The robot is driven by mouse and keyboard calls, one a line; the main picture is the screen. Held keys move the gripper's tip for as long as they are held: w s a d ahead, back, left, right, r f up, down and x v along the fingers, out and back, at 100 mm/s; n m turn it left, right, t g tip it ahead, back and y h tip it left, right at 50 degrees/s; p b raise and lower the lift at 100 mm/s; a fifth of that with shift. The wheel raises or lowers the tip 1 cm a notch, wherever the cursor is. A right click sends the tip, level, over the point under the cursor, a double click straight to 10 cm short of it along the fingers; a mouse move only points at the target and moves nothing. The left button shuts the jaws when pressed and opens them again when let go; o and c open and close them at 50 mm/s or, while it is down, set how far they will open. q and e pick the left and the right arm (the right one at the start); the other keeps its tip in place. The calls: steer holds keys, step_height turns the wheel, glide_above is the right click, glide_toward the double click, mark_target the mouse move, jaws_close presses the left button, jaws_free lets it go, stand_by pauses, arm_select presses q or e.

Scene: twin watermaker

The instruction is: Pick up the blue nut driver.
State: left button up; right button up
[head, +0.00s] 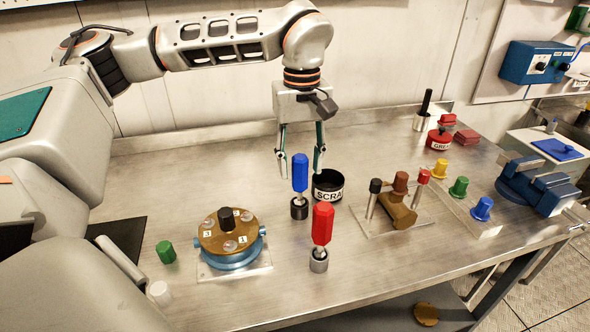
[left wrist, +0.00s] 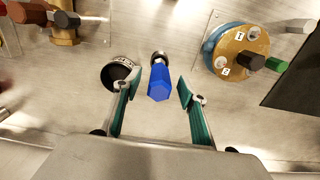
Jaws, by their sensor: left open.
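The blue nut driver (head: 300,172) stands upright in a small dark holder (head: 299,208) on the metal bench, its blue handle on top. My left gripper (head: 301,174) is open and points down just behind the nut driver. In the left wrist view the blue handle (left wrist: 159,82) lies between and slightly beyond the two open fingers (left wrist: 157,88), and I see no contact. My right gripper does not show.
A red driver (head: 322,223) stands in front and to the right. The black scrap cup (head: 328,187) is close by on the right. A round brass-topped fixture (head: 229,242) is left, a valve stand (head: 396,210) right. Bare bench lies behind the scrap cup.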

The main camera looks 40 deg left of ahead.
mark_target(300, 189)
arm_select(q)
steer(key=shift+a+f, duration=0.1)
steer(key=shift+w+f, duration=0.1)
steer(key=shift+f, duration=0.2)
step_height(300, 189, down, 2)
steer(key=shift+f, duration=0.1)
step_height(300, 189, down, 5)
steer(key=shift+r+b, duration=0.1)
steer(key=shift+b, duration=0.45)
steer(key=c, duration=1.1)
